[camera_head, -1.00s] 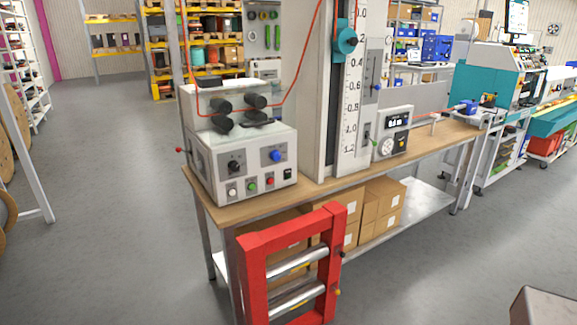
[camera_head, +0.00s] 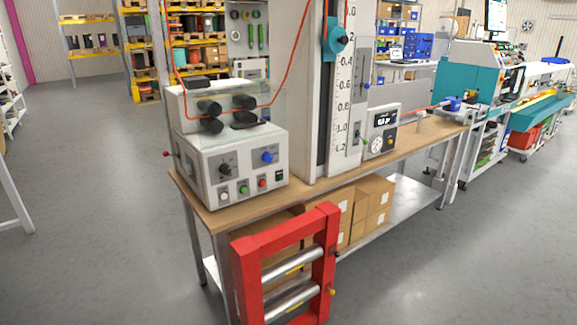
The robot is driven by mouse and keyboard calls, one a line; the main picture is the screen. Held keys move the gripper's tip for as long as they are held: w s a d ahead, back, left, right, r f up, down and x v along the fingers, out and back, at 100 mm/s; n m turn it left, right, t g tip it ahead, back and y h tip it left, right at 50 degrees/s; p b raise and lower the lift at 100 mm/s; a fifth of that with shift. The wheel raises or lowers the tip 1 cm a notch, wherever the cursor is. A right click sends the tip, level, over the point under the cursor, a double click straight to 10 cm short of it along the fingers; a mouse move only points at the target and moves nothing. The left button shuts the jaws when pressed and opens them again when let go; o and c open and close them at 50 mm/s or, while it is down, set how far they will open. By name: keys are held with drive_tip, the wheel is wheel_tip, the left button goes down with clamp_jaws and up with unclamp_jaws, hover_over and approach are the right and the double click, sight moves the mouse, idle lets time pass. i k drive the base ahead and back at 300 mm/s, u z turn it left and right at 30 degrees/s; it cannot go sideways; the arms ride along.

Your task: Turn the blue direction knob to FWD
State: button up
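The blue direction knob (camera_head: 267,157) sits on the upper right of the front panel of a light grey control box (camera_head: 200,165). Its markings are too small to read, so I cannot tell its setting. A black knob (camera_head: 225,169) is to its left on the same panel. Below are a white, a green and a red button and a black switch (camera_head: 279,176). The box stands at the left end of a wooden-topped bench (camera_head: 310,182). My gripper is not in view.
A red frame with metal rollers (camera_head: 243,270) stands on the floor before the bench, below the box. A tall scale column (camera_head: 310,110) and a small meter box (camera_head: 381,130) stand to the right on the bench. The floor to the left (camera_head: 95,200) is clear.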

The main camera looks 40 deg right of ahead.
sight(266, 157)
drive_tip(key=z, duration=0.85)
drive_tip(key=k, duration=1)
drive_tip(key=i, duration=0.9)
